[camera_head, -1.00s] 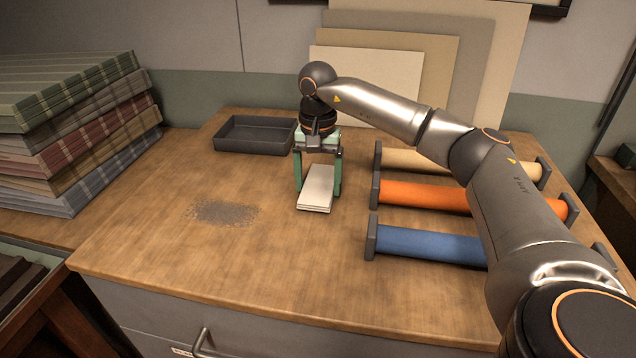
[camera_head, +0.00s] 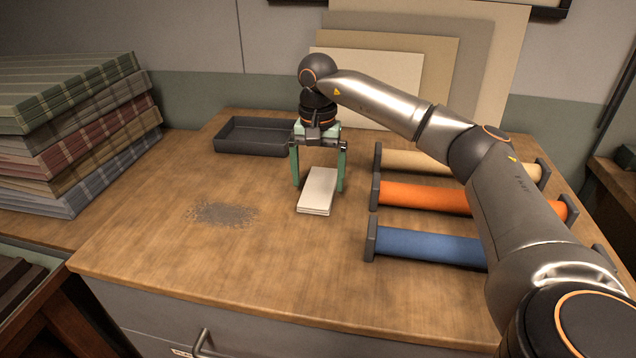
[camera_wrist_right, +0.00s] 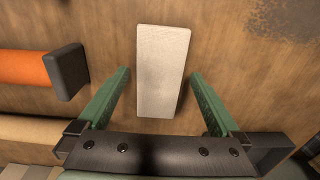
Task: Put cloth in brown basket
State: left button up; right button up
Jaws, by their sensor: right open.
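A pale, folded, flat cloth-like block (camera_head: 318,192) lies on the wooden table in the head view. In the right wrist view the pale block (camera_wrist_right: 163,70) lies between and beyond the finger ends. My right gripper (camera_head: 318,188) is open, pointing down over the block, one green finger on each side. Its fingers (camera_wrist_right: 160,74) show gaps to the block on both sides in the wrist view. No brown basket shows. A dark grey shallow tray (camera_head: 233,148) stands at the back of the table, left of the gripper, and looks empty. My left gripper is not in view.
Rolls of beige (camera_head: 455,162), orange (camera_head: 430,195) and blue (camera_head: 435,246) material lie to the right on dark end holders. A tall stack of plaid fabrics (camera_head: 75,130) stands at the left. Grey specks (camera_head: 222,213) mark the table. The table's front is clear.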

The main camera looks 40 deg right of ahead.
notch_tip(320, 180, up, 10)
jog(key=p, duration=0.1)
jog(key=m+t+h+p, duration=0.3)
jog(key=m+h, duration=0.1)
jog(key=m, duration=3.2)
send_over(322, 180)
jog(key=s+a, duration=0.2)
jog(key=a, duration=0.1)
jog(key=f, duration=0.7)
jog(key=shift+w+d+f, duration=0.15)
jog(key=shift+w+f, duration=0.05)
jog(key=shift+w, duration=0.05)
jog(key=shift+y, duration=0.3)
jog(key=x, duration=0.5)
jog(key=shift+s+d+p, duration=0.1)
jog(key=shift+d+p, duration=0.2)
jog(key=shift+p, duration=0.05)
jog(key=shift+f, duration=0.15)
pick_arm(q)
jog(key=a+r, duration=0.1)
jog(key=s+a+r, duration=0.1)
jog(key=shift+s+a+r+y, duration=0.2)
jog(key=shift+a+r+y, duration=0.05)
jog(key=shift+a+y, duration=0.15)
